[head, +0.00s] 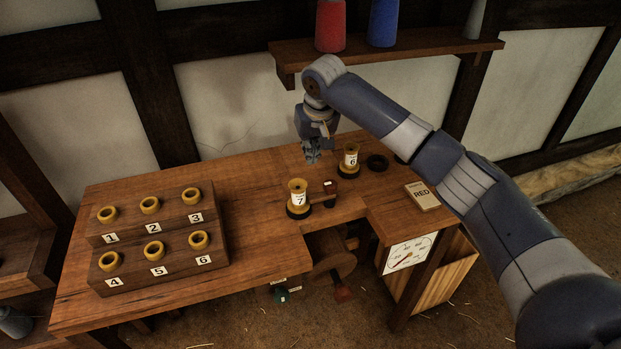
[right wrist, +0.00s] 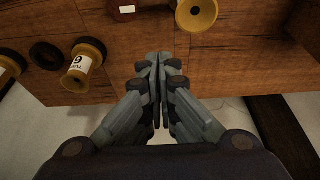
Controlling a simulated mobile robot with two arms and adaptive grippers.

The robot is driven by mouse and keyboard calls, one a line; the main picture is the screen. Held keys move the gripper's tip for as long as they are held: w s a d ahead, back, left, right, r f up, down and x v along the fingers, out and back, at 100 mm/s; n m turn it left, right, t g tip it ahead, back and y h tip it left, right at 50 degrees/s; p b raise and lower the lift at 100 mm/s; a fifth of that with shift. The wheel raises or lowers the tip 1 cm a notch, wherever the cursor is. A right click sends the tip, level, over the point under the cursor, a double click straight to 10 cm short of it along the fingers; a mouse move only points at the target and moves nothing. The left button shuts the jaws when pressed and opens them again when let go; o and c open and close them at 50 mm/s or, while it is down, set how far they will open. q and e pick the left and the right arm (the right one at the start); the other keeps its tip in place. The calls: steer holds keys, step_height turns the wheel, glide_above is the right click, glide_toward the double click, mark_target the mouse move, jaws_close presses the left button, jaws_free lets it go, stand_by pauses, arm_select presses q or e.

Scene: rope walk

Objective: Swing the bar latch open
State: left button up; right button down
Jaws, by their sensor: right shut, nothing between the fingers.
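My right gripper (head: 313,159) hangs over the back of the table, behind the spool marked 7, and is apart from these things. Its fingers (right wrist: 158,62) are shut together with nothing between them. My left gripper is out of view.
A spool marked 6 (head: 351,161) stands right of my right gripper, near a black ring (head: 377,162). A numbered rack (head: 218,243) holds several yellow rings at the left.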

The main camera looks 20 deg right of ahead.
mark_target(323, 192)
steer(key=p+x, duration=0.1)
steer(key=x, duration=0.8)
steer(key=shift+w+f, duration=0.25)
steer(key=shift+f, duration=0.1)
steer(key=shift+d+f+p, duration=0.1)
steer(key=shift+f+p, duration=0.05)
steer(key=shift+p, duration=0.3)
steer(key=shift+s, duration=0.4)
steer(key=shift+s+p, duration=0.75)
steer(key=shift+s, duration=0.4)
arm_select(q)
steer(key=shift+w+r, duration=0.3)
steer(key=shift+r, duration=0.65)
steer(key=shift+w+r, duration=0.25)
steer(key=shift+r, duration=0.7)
arm_select(e)
steer(key=shift+s, duration=0.4)
